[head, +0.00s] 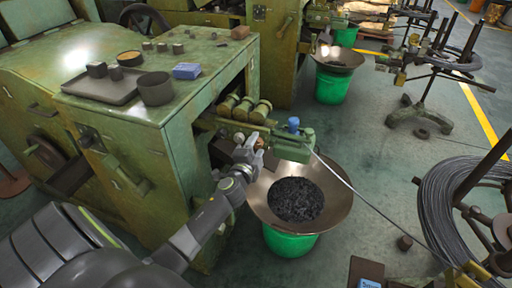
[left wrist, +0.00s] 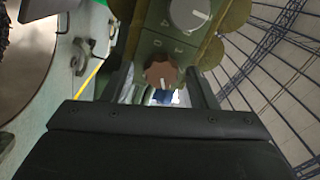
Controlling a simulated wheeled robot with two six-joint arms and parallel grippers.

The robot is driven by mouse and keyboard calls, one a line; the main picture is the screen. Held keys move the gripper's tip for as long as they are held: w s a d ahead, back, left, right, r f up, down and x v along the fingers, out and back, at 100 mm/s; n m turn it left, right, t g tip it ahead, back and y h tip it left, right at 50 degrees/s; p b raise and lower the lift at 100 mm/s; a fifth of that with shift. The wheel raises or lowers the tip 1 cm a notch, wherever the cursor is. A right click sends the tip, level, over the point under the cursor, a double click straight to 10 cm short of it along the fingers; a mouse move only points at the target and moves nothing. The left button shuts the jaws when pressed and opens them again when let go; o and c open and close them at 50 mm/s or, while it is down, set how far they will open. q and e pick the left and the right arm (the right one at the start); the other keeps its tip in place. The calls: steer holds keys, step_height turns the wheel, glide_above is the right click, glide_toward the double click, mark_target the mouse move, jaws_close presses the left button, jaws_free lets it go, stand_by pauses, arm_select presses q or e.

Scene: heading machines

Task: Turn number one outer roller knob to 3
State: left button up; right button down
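A brown scalloped knob (left wrist: 162,75) with a white pointer line sits on the green machine housing in the left wrist view. Its pointer aims toward the bottom of that picture. A larger grey knob (left wrist: 188,13) with a white pointer is above it. In the head view, my left gripper (head: 256,150) is at the rollers' front. My right gripper is not visible.
A wide metal bowl (head: 333,205) of dark pieces rests on a green bucket (head: 290,244) right of my left arm. A wire (head: 360,195) runs from the green block (head: 292,147) to the lower right. A tray (head: 105,92) lies on the machine top.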

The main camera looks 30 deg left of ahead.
arm_select(q)
steer(key=v, duration=1.7)
steer(key=shift+s+b, duration=0.25)
steer(key=shift+b, duration=0.15)
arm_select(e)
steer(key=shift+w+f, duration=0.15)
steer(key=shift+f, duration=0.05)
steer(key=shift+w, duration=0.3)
